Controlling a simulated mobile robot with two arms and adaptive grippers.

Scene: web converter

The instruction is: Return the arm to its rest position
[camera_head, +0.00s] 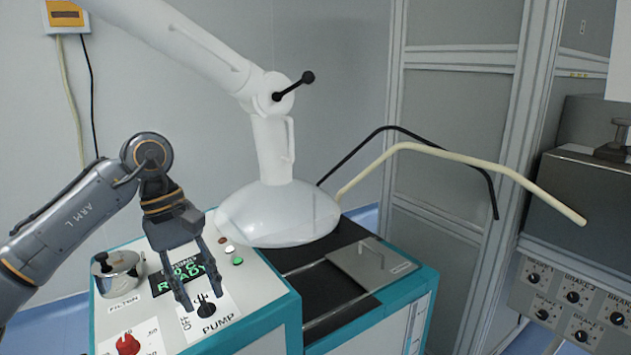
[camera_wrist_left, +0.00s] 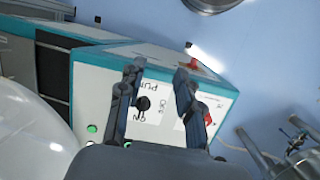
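My left gripper (camera_head: 201,299) is in front of the console's top panel, its two fingers pointing down and apart with nothing between them. In the left wrist view my left gripper (camera_wrist_left: 159,70) also shows its fingers spread and empty. In the head view the fingertips overlap the black PUMP switch (camera_head: 206,309); I cannot tell whether they touch it. The wrist view shows this switch (camera_wrist_left: 144,103) between the fingers. A white jointed arm (camera_head: 185,35) comes down from the top left to a wide white hood (camera_head: 280,215) over the console. My right gripper is out of view.
The teal-and-white console (camera_head: 270,330) carries a green READY display (camera_head: 170,284), a metal filter pot (camera_head: 118,275) and a red knob (camera_head: 128,345). Black (camera_head: 440,146) and cream (camera_head: 450,155) bent bars stand right of the hood. A brake panel (camera_head: 570,305) is at right.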

